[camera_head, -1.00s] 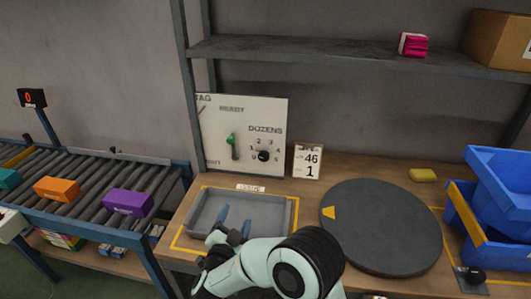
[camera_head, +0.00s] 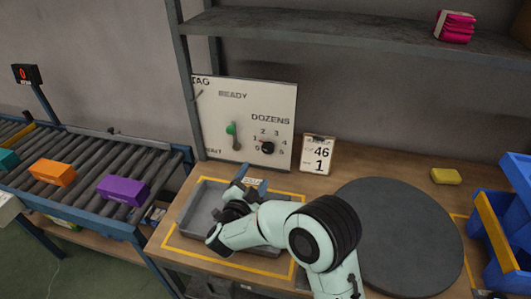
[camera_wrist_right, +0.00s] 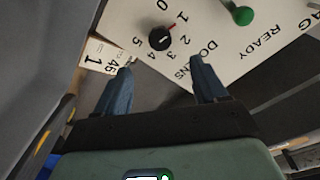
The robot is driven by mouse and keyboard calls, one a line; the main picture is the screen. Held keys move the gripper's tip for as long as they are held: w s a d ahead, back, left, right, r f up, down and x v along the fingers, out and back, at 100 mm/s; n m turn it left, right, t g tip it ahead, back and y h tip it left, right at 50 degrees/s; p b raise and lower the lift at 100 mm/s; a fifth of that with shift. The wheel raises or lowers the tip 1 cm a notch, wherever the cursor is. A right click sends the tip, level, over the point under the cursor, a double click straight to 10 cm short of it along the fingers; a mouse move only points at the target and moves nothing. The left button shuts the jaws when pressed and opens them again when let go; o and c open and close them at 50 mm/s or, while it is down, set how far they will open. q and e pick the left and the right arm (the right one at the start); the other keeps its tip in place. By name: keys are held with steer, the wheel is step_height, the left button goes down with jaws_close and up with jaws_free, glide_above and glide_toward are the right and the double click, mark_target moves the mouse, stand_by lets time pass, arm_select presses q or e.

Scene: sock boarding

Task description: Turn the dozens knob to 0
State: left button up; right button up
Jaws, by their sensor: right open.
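The black dozens knob (camera_head: 267,148) is on the white upright panel (camera_head: 222,104). It also shows in the right wrist view (camera_wrist_right: 160,39), where its red pointer mark is turned towards the 1. The digits 0 to 5 are printed around it. My right gripper (camera_head: 248,182) is open and empty, above the grey tray and in front of the panel. In the right wrist view its two blue fingers (camera_wrist_right: 161,66) are spread, with the knob beyond the gap between them and apart from them. My left gripper is not in view.
A green-handled lever (camera_head: 232,130) is left of the knob. A card reading 46 and 1 (camera_head: 318,155) stands right of the panel. The grey tray (camera_head: 187,222) is under my right arm. A dark round turntable (camera_head: 400,235) is at the right, with a shelf (camera_head: 330,35) above.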

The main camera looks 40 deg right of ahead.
mark_target(266, 151)
steer(key=x, duration=1.1)
steer(key=shift+w, duration=0.1)
steer(key=c, duration=1.1)
